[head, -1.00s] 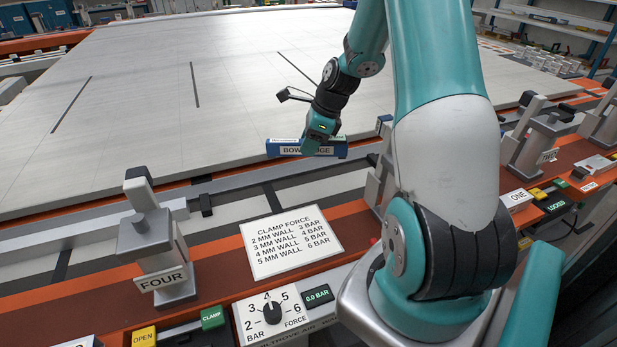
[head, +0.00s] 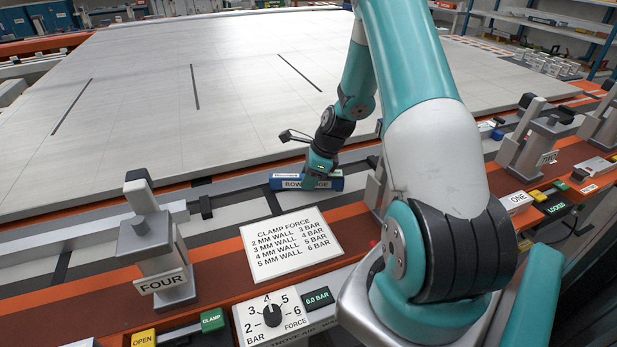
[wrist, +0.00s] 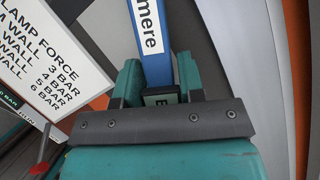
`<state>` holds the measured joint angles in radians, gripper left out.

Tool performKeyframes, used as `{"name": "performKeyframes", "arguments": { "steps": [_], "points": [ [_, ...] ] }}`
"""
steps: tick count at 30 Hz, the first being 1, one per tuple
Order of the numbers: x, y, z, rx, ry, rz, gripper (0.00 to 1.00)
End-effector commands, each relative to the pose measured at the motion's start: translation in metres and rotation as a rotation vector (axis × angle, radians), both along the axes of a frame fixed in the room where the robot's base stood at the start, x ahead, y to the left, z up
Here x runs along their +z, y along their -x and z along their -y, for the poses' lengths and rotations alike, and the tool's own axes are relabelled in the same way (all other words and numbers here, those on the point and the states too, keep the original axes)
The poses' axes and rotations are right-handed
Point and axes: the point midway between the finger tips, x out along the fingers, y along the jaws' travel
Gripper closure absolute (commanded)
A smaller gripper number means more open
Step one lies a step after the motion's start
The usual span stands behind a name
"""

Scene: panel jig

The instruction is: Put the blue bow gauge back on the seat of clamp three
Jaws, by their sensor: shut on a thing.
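The blue bow gauge (head: 292,183), a bar with a white label, is held in my gripper (head: 315,180) in the head view. It is in front of the white panel's near edge, over the grey rail area. In the wrist view the gauge (wrist: 150,45) runs up between the two teal fingers of my gripper (wrist: 160,85), which are shut on it. Clamp four (head: 155,245) stands at the left. Behind my arm a clamp (head: 374,187) is mostly hidden, and its label does not show; it may be clamp three, but I cannot tell.
The large white panel (head: 180,100) fills the back. A clamp force sign (head: 292,243) lies on the red-brown bench in front of the gauge. A force dial (head: 271,312) and buttons line the front edge. Another clamp (head: 525,140) stands at the right.

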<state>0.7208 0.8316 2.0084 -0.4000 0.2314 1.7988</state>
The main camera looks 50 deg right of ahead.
Motion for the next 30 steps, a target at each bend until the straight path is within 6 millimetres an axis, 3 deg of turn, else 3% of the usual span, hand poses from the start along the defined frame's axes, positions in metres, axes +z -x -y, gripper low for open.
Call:
{"name": "performKeyframes", "arguments": {
  "steps": [1,3,4,14,30],
  "points": [
    [-0.001,0.000,0.000,0.000,0.000,0.000,0.57],
    [-0.001,0.000,0.000,0.000,0.000,0.000,0.41],
    [0.000,0.000,0.000,0.000,0.000,0.000,0.39],
    [0.004,0.000,0.001,0.000,0.001,0.001,0.39],
    [0.098,0.029,0.027,-0.002,0.002,0.003,0.39]
  ]
}}
